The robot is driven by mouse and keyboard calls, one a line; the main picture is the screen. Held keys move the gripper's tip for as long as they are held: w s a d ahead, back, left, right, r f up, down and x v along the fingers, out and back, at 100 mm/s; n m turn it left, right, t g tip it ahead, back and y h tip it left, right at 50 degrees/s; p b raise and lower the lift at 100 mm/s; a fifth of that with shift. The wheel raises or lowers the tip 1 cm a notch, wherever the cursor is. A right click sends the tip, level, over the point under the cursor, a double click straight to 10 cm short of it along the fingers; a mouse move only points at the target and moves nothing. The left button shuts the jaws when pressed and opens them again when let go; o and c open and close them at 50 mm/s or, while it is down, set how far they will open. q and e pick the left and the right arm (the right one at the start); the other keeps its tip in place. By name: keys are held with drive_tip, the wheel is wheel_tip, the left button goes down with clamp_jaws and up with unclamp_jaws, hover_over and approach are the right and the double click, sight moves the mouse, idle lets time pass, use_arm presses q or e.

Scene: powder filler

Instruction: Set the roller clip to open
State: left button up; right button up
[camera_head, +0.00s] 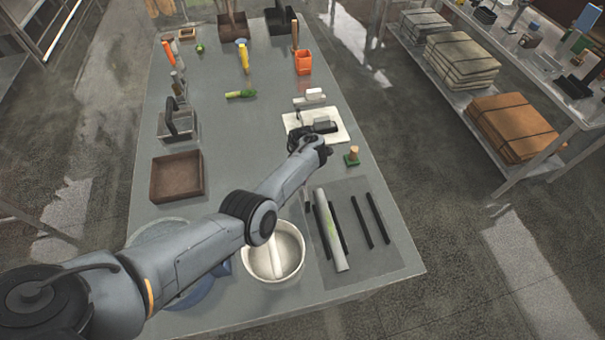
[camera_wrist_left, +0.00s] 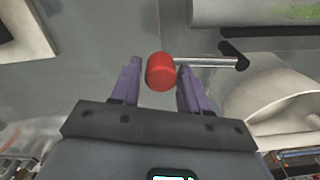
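A red knob (camera_wrist_left: 161,71) on a thin metal rod (camera_wrist_left: 205,62) shows in the left wrist view; the rod runs right to a dark end (camera_wrist_left: 232,54). I take this for part of the roller clip but cannot be sure. My left gripper (camera_wrist_left: 158,65) is open, its purple fingers on either side of the knob. A gap shows on the left; contact on the right cannot be told. A pale tube with green marks (camera_head: 332,230) lies beside dark bars (camera_head: 369,219) in the head view. My left wrist hides the fingers and knob there. My right gripper is not in view.
A white round bowl (camera_head: 293,262) stands at the table's near edge, close to the tube. A white board (camera_head: 338,132) with a dark block (camera_head: 325,127) lies beyond my wrist. A brown tray (camera_head: 176,177) sits left. The table's middle is largely clear.

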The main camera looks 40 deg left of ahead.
use_arm(q)
drive_tip(key=shift+o, duration=0.9)
drive_tip(key=shift+r, duration=0.1)
wheel_tip(320, 180, up, 11)
drive_tip(key=p, duration=0.3)
drive_tip(key=shift+f, duration=0.2)
